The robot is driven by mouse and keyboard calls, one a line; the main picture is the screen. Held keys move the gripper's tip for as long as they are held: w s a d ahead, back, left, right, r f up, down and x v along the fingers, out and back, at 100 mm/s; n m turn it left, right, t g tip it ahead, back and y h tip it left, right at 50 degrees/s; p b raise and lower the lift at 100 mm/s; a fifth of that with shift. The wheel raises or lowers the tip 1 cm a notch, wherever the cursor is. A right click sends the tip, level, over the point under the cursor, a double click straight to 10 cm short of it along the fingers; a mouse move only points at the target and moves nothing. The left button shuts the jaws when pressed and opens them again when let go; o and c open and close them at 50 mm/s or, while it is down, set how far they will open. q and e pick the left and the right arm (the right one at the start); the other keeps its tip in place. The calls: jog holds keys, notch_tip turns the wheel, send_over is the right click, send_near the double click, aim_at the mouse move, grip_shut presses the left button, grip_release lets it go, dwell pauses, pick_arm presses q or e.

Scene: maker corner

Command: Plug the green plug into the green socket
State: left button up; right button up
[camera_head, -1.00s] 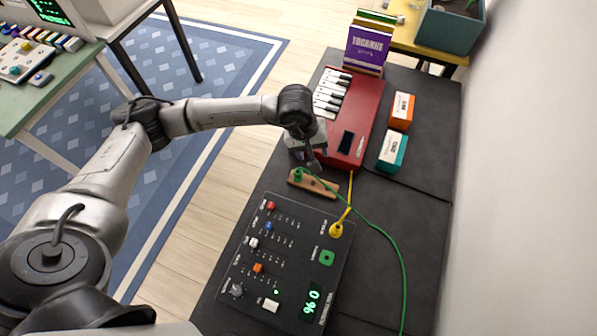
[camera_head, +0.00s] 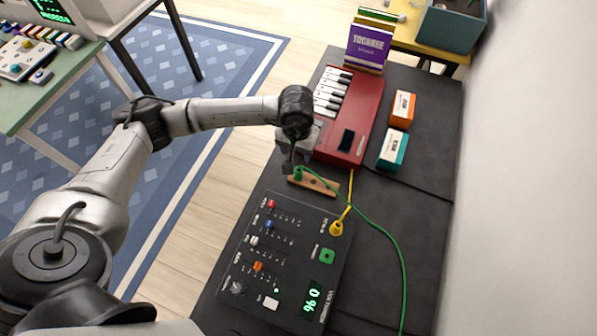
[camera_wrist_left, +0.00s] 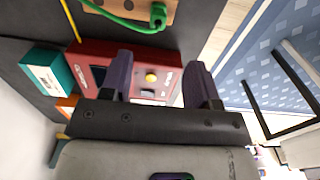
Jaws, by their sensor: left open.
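The green plug (camera_head: 298,172) stands at the left end of a wooden holder (camera_head: 325,187), with its green cable running off to the lower right. It also shows at the top of the left wrist view (camera_wrist_left: 158,15). The green socket (camera_head: 327,256) is on the right side of the black panel (camera_head: 280,285); nothing is in it. My left gripper (camera_head: 289,164) is just beside the plug, up and left of it in the head view. In the left wrist view its two fingers (camera_wrist_left: 160,72) are apart with nothing between them. My right gripper is not in view.
A yellow plug (camera_head: 336,229) sits in the panel with its cable leading up. The red keyboard (camera_head: 350,115) is behind the holder, close to my left gripper. Orange (camera_head: 403,110) and teal (camera_head: 392,149) boxes stand to the right. The right part of the dark table (camera_head: 425,215) is mostly clear.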

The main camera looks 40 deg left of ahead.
aim_at(298, 171)
pick_arm(q)
notch_tip(298, 171, down, 8)
jog(key=shift+r, duration=0.1)
dwell(0.4)
jog(key=shift+w+f, duration=0.15)
jog(key=shift+f, duration=2.5)
jog(key=c, duration=1)
jog(key=shift+r, duration=0.15)
